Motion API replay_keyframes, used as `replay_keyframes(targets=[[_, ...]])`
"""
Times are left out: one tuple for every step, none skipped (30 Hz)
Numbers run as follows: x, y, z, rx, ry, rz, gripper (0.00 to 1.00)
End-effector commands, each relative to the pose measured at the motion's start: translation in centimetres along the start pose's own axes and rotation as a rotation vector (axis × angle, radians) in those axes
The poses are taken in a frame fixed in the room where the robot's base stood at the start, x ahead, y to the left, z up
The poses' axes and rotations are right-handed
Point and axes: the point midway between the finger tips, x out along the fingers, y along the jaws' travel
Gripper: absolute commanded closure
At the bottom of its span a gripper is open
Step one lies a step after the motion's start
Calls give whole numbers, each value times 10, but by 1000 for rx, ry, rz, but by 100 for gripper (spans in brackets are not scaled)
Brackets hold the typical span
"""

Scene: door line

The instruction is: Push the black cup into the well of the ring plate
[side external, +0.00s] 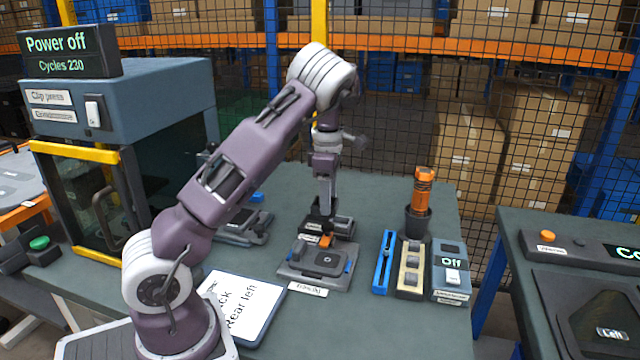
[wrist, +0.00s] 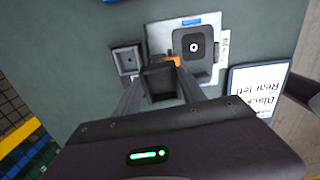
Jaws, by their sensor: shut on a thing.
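The ring plate is a grey fixture (side external: 300,275) on the bench in the side view, with a dark square pad (side external: 327,260) marked by a light ring. In the wrist view the plate (wrist: 158,38) shows at top centre, its ring-marked pad (wrist: 193,46) on the right. My gripper (side external: 321,212) points down behind the pad and is shut on the black cup (side external: 318,224). The cup (wrist: 160,84), dark and square-mouthed, sits between the fingers in the wrist view. An orange part (side external: 326,241) is close to it. The cup's underside and the well are hidden.
A dark square-socket block (wrist: 125,59) stands beside the plate. A white card (side external: 243,304) lies front left. A blue rail (side external: 384,262), a block tray (side external: 411,266), an "Off" switch box (side external: 450,270) and a pot with an orange tool (side external: 422,188) stand right.

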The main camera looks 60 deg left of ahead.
Motion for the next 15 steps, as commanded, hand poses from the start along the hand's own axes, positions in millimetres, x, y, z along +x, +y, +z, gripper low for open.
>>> replay_keyframes(targets=[[1,-21,9,12,-3,-7,100],[2,-32,13,20,-1,-9,100],[3,-45,17,32,3,-11,100],[4,-54,20,41,6,-12,100],[5,-61,21,49,7,-13,100],[6,-69,23,58,10,-13,100],[6,-73,24,63,11,-14,100],[8,-76,24,67,12,-13,100],[10,-78,25,70,14,-14,100],[12,-79,25,71,15,-15,100],[15,-79,25,71,15,-14,100],[20,-79,24,70,16,-14,100],[24,-79,24,69,16,-15,100],[28,-79,24,69,17,-15,100],[33,-79,24,70,16,-16,100]])
